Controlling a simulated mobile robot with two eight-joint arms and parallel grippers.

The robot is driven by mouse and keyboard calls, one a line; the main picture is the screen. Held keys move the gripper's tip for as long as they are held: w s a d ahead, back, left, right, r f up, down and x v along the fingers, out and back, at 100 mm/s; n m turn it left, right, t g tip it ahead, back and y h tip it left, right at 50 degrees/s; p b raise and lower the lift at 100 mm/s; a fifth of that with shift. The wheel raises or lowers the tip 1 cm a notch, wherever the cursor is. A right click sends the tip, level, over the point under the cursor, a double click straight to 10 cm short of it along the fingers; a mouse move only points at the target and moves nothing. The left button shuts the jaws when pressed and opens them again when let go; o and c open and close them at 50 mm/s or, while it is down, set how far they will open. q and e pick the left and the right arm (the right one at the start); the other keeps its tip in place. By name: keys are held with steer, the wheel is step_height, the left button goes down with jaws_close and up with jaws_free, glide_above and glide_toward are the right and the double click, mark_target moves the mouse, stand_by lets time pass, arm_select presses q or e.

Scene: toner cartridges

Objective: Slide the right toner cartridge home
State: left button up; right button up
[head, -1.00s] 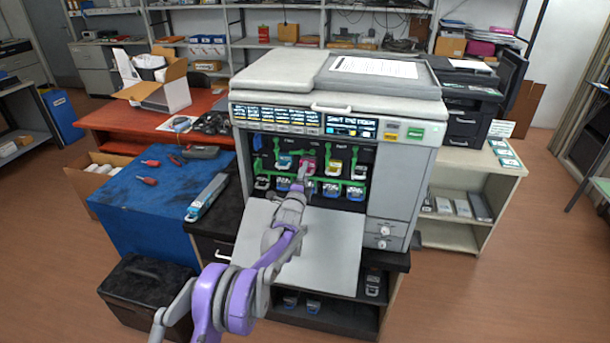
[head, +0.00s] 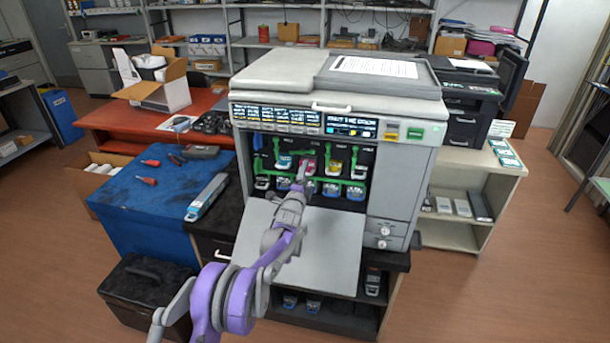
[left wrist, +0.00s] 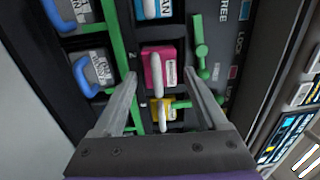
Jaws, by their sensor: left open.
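The printer (head: 380,215) stands with its front flap (head: 330,240) down. Its upper row shows a cyan cartridge (head: 283,161), a magenta cartridge (head: 308,164) and a yellow cartridge (head: 335,167). My left gripper (head: 301,172) reaches in from the front over the flap. In the left wrist view, its open fingers (left wrist: 159,76) stand on either side of the magenta cartridge (left wrist: 170,68), which has a pale handle. The yellow cartridge (left wrist: 178,115) lies closer to the gripper's palm in that picture, partly hidden. I cannot tell whether the fingers touch anything. My right gripper is out of view.
Green levers (left wrist: 201,45) stick out beside the cartridges. A lower row holds blue-handled cartridges (left wrist: 98,70). A loose cartridge (head: 207,197) lies on the dark surface left of the printer. A blue table (head: 140,225) holds screwdrivers.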

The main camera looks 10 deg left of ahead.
arm_select(q)
steer(key=s+b, duration=0.1)
steer(key=s, duration=0.5)
steer(key=shift+s+a+f+b, duration=0.15)
steer(key=shift+s+f+b, duration=0.1)
steer(key=shift+s+b, duration=0.1)
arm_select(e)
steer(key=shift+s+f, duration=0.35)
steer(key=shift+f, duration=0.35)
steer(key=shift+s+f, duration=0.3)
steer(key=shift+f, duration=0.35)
